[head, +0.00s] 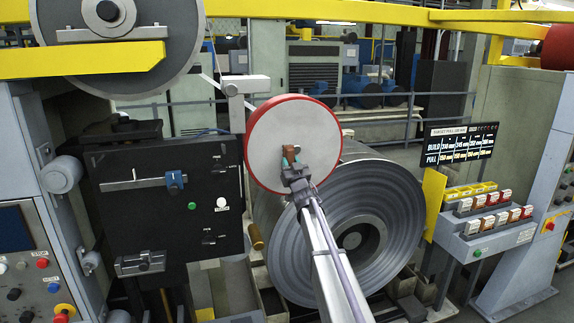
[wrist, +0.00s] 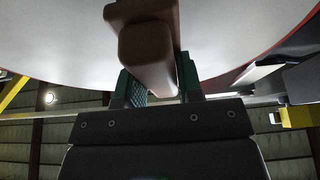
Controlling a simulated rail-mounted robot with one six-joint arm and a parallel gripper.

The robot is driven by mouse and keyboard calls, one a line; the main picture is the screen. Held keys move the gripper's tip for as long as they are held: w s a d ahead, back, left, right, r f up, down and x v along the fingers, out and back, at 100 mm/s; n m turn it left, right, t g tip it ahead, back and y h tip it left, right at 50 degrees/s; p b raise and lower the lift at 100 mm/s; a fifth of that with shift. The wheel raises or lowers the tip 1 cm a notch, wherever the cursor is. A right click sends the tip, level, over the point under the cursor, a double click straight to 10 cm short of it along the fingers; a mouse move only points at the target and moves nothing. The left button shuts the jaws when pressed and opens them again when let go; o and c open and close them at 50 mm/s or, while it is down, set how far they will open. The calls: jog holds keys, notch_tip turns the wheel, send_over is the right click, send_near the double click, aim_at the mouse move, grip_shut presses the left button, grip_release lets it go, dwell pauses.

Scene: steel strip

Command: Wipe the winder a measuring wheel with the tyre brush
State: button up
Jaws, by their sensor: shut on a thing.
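A large pale wheel with a red rim, which looks like the measuring wheel (head: 268,140), stands face-on in the middle of the head view. Its pale face and a bit of red edge fill the top of the wrist view (wrist: 230,40). My gripper (head: 291,168) is in front of the lower middle of this face. It is shut on a brown block-shaped piece, apparently the tyre brush (head: 290,152). In the wrist view the brown brush (wrist: 148,50) sits between the green-padded fingers (wrist: 157,85) and points up toward the wheel. Its bristles are hidden, and I cannot tell whether it touches the wheel.
A big grey strip coil (head: 400,225) stands behind and below my arm. A black panel (head: 150,210) with a blue clamp is at left. A yellow beam (head: 380,14) crosses above. A rack of labelled blocks (head: 485,222) stands at right beside a yellow plate (head: 433,203).

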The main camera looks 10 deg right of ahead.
jog(key=shift+d, duration=0.15)
jog(key=shift+s+a, duration=0.15)
jog(key=shift+a, duration=2.6)
jog(key=shift+s+a, duration=0.1)
jog(key=shift+a, duration=2.6)
jog(key=s, duration=0.6)
jog(key=shift+d, duration=0.2)
jog(key=s, duration=0.3)
